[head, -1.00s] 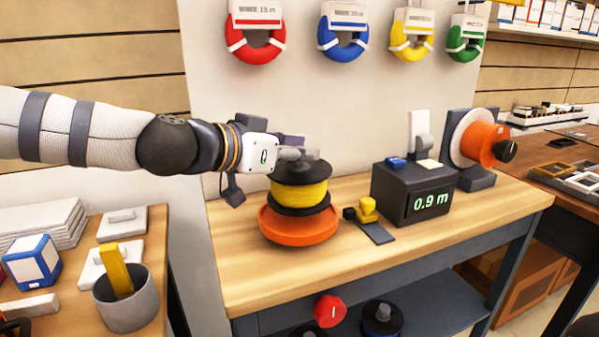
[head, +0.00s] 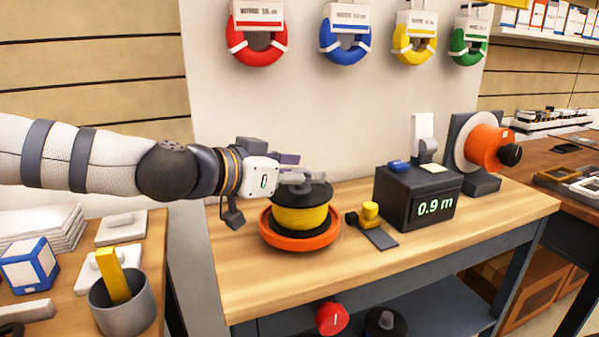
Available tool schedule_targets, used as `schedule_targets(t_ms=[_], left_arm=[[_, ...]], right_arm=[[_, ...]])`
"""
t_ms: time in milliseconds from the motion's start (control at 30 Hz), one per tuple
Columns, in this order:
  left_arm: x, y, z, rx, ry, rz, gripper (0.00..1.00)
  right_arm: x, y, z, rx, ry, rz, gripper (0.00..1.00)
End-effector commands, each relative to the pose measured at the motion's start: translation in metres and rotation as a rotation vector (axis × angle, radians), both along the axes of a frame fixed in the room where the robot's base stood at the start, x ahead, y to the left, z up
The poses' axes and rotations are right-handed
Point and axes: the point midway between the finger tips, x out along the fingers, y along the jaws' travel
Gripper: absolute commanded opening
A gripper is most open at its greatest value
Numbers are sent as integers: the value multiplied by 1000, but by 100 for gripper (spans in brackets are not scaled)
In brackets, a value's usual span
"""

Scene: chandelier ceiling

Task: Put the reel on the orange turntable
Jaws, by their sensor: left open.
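The reel (head: 300,218), with yellow wire between black flanges, sits upright on the orange turntable (head: 298,244) on the wooden bench. The turntable's orange rim shows around the reel's lower flange. My left gripper (head: 308,178) comes in from the left and is just over the reel's top. Its fingers are open around the hub area, and they hide part of the top flange. I cannot tell whether a finger still touches the reel. My right gripper is not in view.
A dark box reading 0.9 m (head: 415,198) and a small yellow-topped device (head: 370,214) stand right of the turntable. An orange spool (head: 484,148) is farther right. A grey cup (head: 123,302) stands on the left table. The bench front is clear.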

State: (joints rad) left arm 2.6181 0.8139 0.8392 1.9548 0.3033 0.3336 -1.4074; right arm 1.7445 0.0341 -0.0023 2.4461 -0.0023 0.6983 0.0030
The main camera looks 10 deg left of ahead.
Motion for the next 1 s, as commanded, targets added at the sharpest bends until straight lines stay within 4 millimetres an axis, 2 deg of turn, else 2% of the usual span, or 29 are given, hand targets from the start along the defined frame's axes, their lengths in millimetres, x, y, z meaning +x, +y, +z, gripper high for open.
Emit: schedule_targets(t_ms=[300, 500, 667, 1000], left_arm=[[-61, 38, 35, -2, -18, 3, 43], [-89, 56, 42, -1, -15, 0, 43], [-96, 60, 38, -1, -6, 0, 43], [-95, 60, 35, -1, -1, 0, 43]], right_arm=[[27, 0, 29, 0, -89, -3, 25], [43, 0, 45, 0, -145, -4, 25], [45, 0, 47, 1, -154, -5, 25], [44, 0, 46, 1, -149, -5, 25]])
